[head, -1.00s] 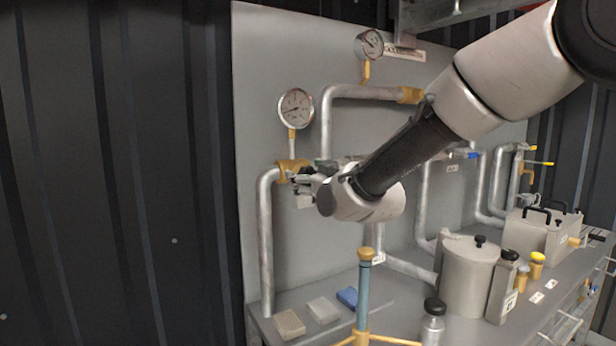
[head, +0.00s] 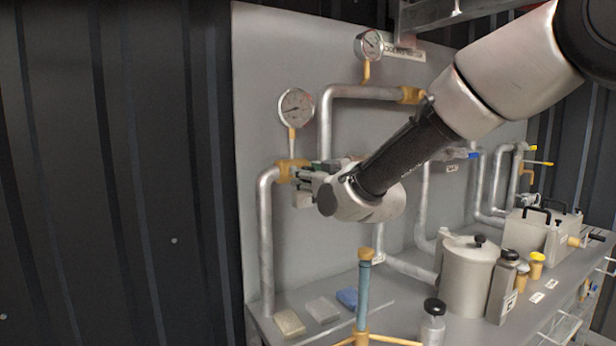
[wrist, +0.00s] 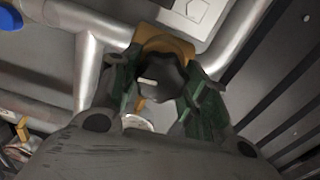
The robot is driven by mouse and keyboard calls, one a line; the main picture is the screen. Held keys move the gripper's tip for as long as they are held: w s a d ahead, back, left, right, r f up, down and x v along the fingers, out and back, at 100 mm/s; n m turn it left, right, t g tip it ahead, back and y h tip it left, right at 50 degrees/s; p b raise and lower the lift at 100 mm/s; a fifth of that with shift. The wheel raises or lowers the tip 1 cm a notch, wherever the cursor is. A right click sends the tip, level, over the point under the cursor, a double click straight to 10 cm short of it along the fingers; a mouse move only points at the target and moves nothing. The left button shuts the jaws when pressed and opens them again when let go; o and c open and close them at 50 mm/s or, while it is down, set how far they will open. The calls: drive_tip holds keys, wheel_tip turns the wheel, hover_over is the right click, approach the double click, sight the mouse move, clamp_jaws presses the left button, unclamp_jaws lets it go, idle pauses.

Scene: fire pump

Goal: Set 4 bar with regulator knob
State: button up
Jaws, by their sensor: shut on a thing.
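The regulator knob (wrist: 160,76) is black with a pale pointer mark and sits in front of a brass body, which shows in the wrist view (wrist: 163,43). My gripper (wrist: 158,92) is shut on the knob, with a green-padded finger on either side of it. In the head view my gripper (head: 303,178) is at the brass fitting (head: 286,170) on the left pipe, and the knob is hidden there. A round white pressure gauge (head: 297,107) stands above that fitting. Its needle is too small to read with certainty.
A second gauge (head: 369,44) is higher on the grey panel (head: 262,60). Silver pipes (head: 266,245) run beside my arm. Below, the bench holds sponges (head: 322,310), a blue rod stand (head: 363,290), a lidded pot (head: 467,278) and bottles (head: 503,285).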

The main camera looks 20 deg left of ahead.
drive_tip(key=m, duration=0.8)
drive_tip(key=shift+w+d+f+m, duration=0.1)
drive_tip(key=shift+m, duration=0.2)
idle(0.3)
drive_tip(key=o, duration=1)
